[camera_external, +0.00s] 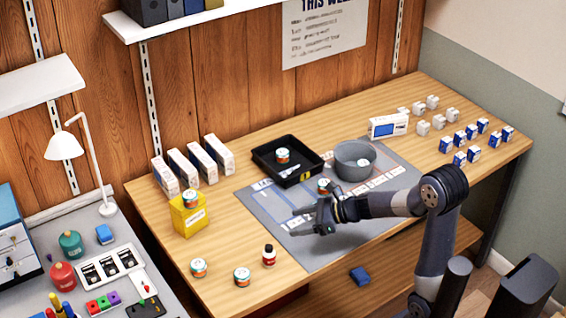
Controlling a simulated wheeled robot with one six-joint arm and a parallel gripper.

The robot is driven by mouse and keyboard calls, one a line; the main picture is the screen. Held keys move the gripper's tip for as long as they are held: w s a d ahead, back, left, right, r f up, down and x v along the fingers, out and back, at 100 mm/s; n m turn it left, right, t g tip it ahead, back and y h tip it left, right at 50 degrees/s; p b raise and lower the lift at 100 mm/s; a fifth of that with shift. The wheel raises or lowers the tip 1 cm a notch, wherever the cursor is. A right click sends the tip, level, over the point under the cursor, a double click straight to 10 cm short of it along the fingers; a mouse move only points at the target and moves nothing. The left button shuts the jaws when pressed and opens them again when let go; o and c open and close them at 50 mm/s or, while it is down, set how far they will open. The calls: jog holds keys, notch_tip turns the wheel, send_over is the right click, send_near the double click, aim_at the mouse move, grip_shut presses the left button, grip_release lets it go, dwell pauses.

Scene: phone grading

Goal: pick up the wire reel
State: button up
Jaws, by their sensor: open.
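My gripper (312,218) is open and sits over the grey mat (254,204), towards its lower middle. No thing shows clearly between its fingers. I cannot tell for sure which thing is the wire reel. Small round pieces with white, orange and teal sides stand about: one (324,186) is just behind my gripper, one (282,156) is in the black tray (297,178), one (190,198) is on the yellow box (188,218), and two (198,267) (242,277) stand near the front left edge. My gripper seems apart from them all.
A grey bowl (355,160) holds a small white item. White cartons (217,153) stand at the back left. A dark red bottle (269,255) stands at the front. Small white and blue boxes (472,131) fill the right. A side bench (108,235) holds a lamp, jars and tools.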

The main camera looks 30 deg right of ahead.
jog(key=w+a+r+p, duration=0.6)
jog(key=w+r+p, duration=0.1)
jog(key=w+p, duration=0.1)
jog(key=n+g+p, duration=0.1)
jog(key=p, duration=0.7)
send_near(190, 194)
jog(key=shift+y, duration=0.4)
jog(key=p+x, duration=0.1)
jog(key=x, duration=0.4)
jog(key=shift+w+d+f, duration=0.1)
jog(key=shift+f, duration=0.05)
jog(key=shift+f+p+x, duration=0.15)
jog(key=shift+p+x, duration=0.45)
jog(key=shift+x, duration=0.65)
jog(key=shift+f+p+x, duration=0.1)
jog(key=shift+p+x, duration=0.45)
jog(key=shift+x, duration=0.7)
jog(key=shift+c, duration=0.6)
jog(key=c, duration=1)
notch_tip(190, 194, up, 10)
jog(key=shift+f, duration=0.2)
notch_tip(190, 194, down, 9)
jog(key=shift+f, duration=0.15)
